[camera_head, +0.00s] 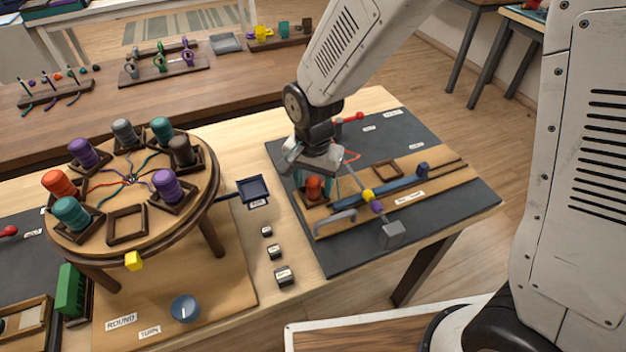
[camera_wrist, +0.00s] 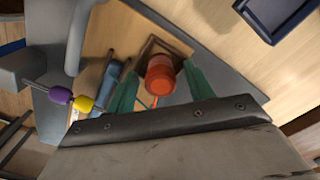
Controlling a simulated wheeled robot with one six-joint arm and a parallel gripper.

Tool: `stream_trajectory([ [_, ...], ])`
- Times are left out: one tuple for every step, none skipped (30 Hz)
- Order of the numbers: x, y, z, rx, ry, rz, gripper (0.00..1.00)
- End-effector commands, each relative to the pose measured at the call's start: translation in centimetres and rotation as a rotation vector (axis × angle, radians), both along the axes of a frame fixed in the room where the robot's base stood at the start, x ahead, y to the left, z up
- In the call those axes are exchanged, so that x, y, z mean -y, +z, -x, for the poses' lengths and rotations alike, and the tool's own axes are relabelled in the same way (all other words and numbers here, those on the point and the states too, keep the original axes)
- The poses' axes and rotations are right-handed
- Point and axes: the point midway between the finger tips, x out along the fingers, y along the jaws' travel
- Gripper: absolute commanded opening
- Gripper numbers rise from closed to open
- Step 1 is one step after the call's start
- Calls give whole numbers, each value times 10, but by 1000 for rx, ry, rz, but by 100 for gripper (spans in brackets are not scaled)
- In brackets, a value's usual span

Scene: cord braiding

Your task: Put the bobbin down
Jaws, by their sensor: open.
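An orange-red bobbin (camera_head: 314,187) stands in a square wooden holder (camera_head: 304,199) on the board at the right of the bench. In the wrist view the bobbin (camera_wrist: 160,76) sits within the dark square frame (camera_wrist: 187,52). My gripper (camera_head: 313,188) is directly above and around it. Its two green fingers are spread on either side of the bobbin, and the jaws are open. A thin orange cord shows by the bobbin. Whether a finger touches it I cannot tell.
The round braiding table (camera_head: 133,180) with several bobbins stands at the left. A rod with yellow and purple beads (camera_head: 368,195) and a grey handle (camera_head: 335,222) lie close beside my gripper. An empty square holder (camera_head: 387,170) is farther back on the board. A dark blue tray (camera_head: 253,190) lies left.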

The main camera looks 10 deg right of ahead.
Motion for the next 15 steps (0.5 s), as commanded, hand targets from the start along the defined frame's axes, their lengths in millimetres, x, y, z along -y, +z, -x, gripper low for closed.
stream_trajectory([
  [0, 1, 0, 1, 0, 0, 53],
  [0, 3, 0, 1, 0, 0, 53],
  [0, 6, -1, 2, 0, -1, 53],
  [0, 9, -1, 3, 0, -2, 53],
  [0, 14, -1, 3, 0, -2, 53],
  [-1, 20, -1, 5, 0, -2, 53],
  [0, 26, -1, 5, 0, -2, 53],
  [-1, 32, -1, 5, 0, -3, 53],
  [0, 40, -1, 5, 0, -3, 53],
  [-1, 48, -1, 6, 0, -3, 53],
  [0, 55, -1, 5, 0, -3, 53],
  [-1, 64, -1, 6, 0, -3, 53],
  [-1, 71, -1, 6, 0, -3, 53],
  [0, 77, -1, 5, 0, -3, 53],
  [0, 85, -1, 5, 0, -3, 53],
])
